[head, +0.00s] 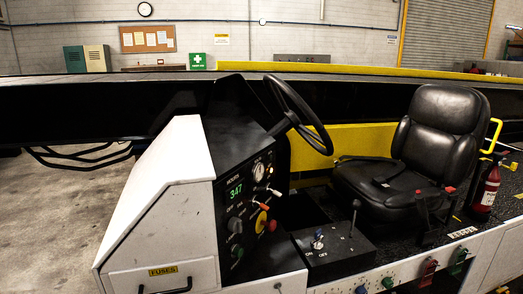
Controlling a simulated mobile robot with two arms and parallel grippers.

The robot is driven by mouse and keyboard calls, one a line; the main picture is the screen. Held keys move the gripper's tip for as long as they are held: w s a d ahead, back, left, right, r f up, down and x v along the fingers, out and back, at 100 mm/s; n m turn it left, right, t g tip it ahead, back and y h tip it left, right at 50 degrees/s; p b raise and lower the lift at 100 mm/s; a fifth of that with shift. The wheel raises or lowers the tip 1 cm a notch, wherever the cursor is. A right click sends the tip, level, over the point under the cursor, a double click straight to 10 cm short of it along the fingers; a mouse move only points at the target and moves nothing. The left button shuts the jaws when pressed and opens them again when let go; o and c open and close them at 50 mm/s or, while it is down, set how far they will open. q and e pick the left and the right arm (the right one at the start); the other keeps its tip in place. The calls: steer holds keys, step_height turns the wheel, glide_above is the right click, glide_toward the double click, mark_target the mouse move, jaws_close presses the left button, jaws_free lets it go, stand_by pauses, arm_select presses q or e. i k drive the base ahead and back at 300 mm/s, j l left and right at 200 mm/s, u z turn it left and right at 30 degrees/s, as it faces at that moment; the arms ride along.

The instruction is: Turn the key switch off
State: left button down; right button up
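A small metallic switch (318,240) stands on top of the black control box (345,262) between the dashboard and the seat. White lettering beside it appears to read ON and OFF. It looks like the key switch, but it is too small to tell which way it is turned. A thin lever with a black knob (356,204) rises from the same box, just right of the switch. Neither of my grippers is in view, and nothing touches the switch.
A black dashboard (240,215) with a lit 347 display, gauge and several knobs stands left of the box. The steering wheel (298,113) overhangs behind it. A black seat (420,150), red-knobbed levers and a fire extinguisher (486,190) are to the right. Space above the box is open.

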mark_target(318, 245)
steer(key=k+l+z, duration=0.1)
steer(key=z, duration=0.25)
steer(key=k+l+z, duration=0.1)
steer(key=z, duration=0.3)
steer(key=l+z, duration=0.35)
steer(key=k+j, duration=0.05)
